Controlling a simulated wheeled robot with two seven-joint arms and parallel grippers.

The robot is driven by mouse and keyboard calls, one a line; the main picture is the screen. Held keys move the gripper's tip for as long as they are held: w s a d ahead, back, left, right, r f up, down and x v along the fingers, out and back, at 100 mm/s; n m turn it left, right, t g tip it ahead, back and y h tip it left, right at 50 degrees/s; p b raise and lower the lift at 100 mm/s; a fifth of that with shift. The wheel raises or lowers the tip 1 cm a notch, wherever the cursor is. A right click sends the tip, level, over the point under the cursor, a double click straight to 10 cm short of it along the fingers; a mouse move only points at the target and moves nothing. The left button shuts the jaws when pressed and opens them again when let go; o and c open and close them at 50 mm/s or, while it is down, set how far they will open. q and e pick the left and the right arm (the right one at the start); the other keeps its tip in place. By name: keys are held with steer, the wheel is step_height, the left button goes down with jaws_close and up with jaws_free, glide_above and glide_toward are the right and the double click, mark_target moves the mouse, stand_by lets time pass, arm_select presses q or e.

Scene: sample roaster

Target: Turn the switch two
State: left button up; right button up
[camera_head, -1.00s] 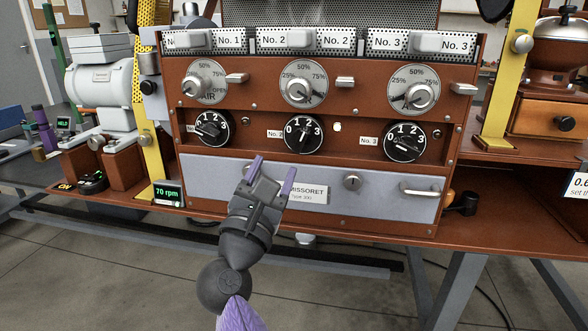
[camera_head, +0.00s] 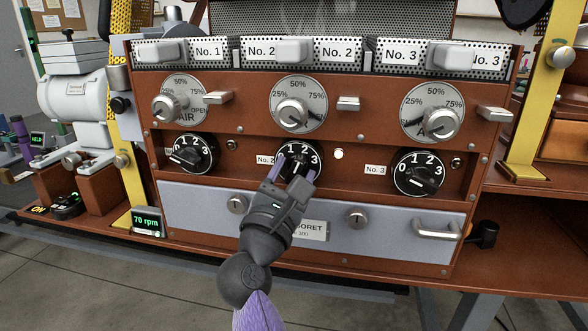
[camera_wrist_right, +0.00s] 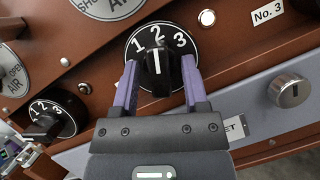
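Switch two is the middle black rotary knob (camera_head: 300,156) with white numbers, beside the No. 2 label on the brown roaster panel. It also shows in the right wrist view (camera_wrist_right: 157,58), where its white pointer line points up towards the 2. My right gripper (camera_head: 296,168) is in front of this switch. In the right wrist view its two purple fingers (camera_wrist_right: 160,88) stand apart on either side of the knob's raised handle, with gaps visible between handle and fingers. My left gripper is in neither current view.
Similar black switches sit at the left (camera_head: 192,153) and right (camera_head: 420,174), the right one by the No. 3 label. Air dials (camera_head: 298,103) and small metal levers (camera_head: 348,103) are above. A lit round lamp (camera_head: 338,154) is just right of switch two. A grey drawer front (camera_head: 190,200) lies below.

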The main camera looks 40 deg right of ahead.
arm_select(q)
steer(key=shift+w+a, duration=0.1)
steer(key=shift+w, duration=0.1)
arm_select(e)
jaws_close()
